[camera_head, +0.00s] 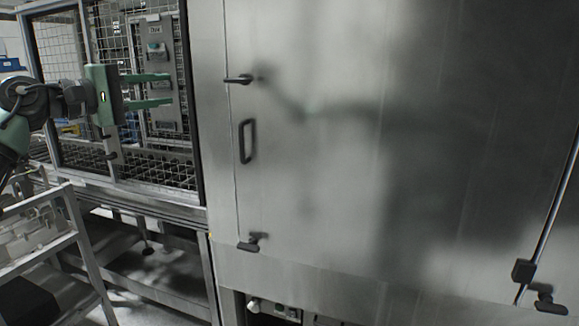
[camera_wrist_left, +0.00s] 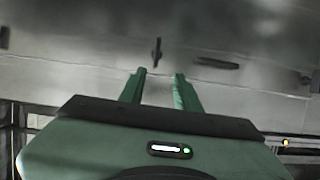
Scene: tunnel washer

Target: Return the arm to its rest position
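My left gripper (camera_head: 150,91) is in the head view at the upper left, its two green fingers pointing right with a gap between them. It is open, and nothing shows between the fingers. It is in front of the wire-mesh cage and to the left of the washer's steel door (camera_head: 330,150). In the left wrist view the same gripper (camera_wrist_left: 164,75) shows its fingers apart, with the steel surface (camera_wrist_left: 90,45) beyond. A dark latch (camera_wrist_left: 156,52) appears past the fingertips. I cannot see my right gripper.
The door carries an upper latch (camera_head: 238,79), a black handle (camera_head: 247,141) and a lower latch (camera_head: 250,243). A mesh cage (camera_head: 70,130) stands behind my left arm. A metal cart (camera_head: 75,215) is at the lower left. A vertical rod (camera_head: 545,230) runs along the right.

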